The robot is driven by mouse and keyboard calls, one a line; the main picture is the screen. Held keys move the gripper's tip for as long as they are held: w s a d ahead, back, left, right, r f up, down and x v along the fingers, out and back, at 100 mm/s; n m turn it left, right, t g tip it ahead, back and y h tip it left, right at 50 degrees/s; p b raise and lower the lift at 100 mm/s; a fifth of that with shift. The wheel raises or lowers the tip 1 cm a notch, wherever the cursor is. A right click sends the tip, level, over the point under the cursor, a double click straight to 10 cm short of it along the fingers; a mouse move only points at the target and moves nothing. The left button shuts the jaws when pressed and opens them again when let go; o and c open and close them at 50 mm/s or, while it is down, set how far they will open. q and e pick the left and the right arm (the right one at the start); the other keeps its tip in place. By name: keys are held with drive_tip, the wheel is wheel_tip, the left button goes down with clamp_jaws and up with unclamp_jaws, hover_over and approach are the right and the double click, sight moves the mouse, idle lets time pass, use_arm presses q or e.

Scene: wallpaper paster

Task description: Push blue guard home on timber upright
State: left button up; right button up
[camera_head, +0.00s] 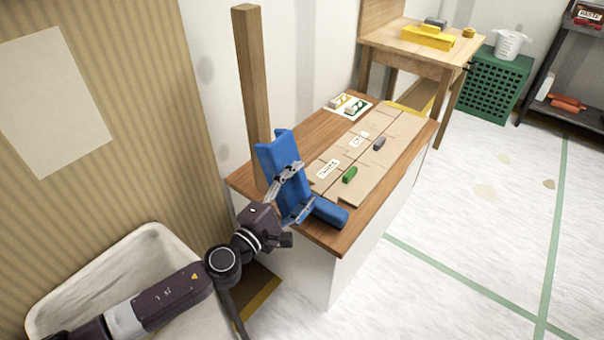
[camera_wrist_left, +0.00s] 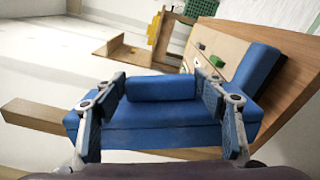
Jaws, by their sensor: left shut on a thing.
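The timber upright (camera_head: 252,90) is a tall square brown post at the left end of the bench. It also shows as a beam at the left of the wrist view (camera_wrist_left: 32,115). The blue guard (camera_head: 283,158) has a tall channel-like part and a thick round-ended handle (camera_head: 330,212). My left gripper (camera_head: 297,193) is shut on the guard, which stands close in front of the post's lower part. In the left wrist view the guard (camera_wrist_left: 180,132) lies between the two fingers. I cannot tell whether guard and post touch. My right gripper is not in view.
The wooden bench top (camera_head: 309,125) carries cardboard (camera_head: 398,130), a green block (camera_head: 350,175), a grey block (camera_head: 379,144) and a white card (camera_head: 348,106). A white tub (camera_head: 150,240) stands below at left. A small wooden table (camera_head: 410,46) stands behind.

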use_arm(q)
drive_tip(key=w+f+m+h+b, duration=0.1)
drive_tip(key=w+m+b, duration=0.3)
drive_tip(key=w, duration=0.6)
drive_tip(key=shift+f+g, duration=0.25)
drive_tip(key=shift+g, duration=0.05)
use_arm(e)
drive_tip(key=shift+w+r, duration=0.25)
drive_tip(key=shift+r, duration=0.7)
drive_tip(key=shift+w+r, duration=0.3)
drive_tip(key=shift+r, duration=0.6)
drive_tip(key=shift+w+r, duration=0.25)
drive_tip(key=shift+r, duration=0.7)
